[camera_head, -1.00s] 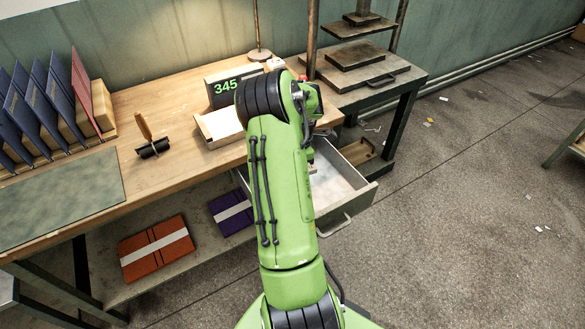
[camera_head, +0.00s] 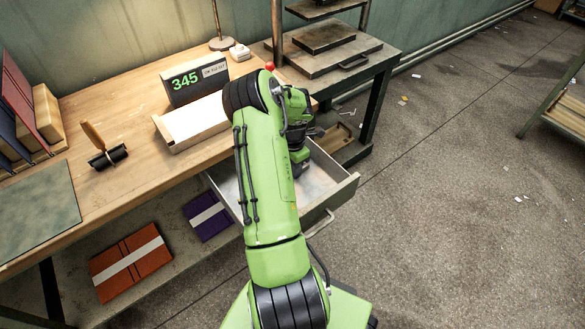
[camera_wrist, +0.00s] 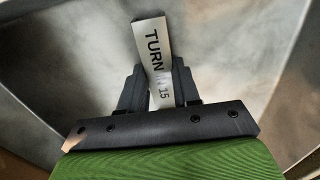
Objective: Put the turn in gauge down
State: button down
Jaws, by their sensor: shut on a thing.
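The turn in gauge (camera_wrist: 152,40) is a flat, pale metal strip marked "TURN" and "15" in the wrist view. My gripper (camera_wrist: 158,80) is shut on it, with one dark finger on each side, and the strip sticks out past the fingertips. Below it is the mottled grey floor of the open drawer (camera_head: 340,192). I cannot tell whether the gauge touches that floor. In the head view my arm hides the gauge and most of the gripper, which is over the drawer.
Drawer walls rise around the gripper. On the bench (camera_head: 135,130) are a display reading 345 (camera_head: 195,80), a pale open tray (camera_head: 193,124) and a wooden-handled roller (camera_head: 107,157). An orange folder (camera_head: 130,262) and a purple folder (camera_head: 207,215) lie on the shelf below. A press stand (camera_head: 322,50) is behind.

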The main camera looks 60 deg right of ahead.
jog(key=shift+f, duration=0.15)
jog(key=c, duration=0.8)
grip_release()
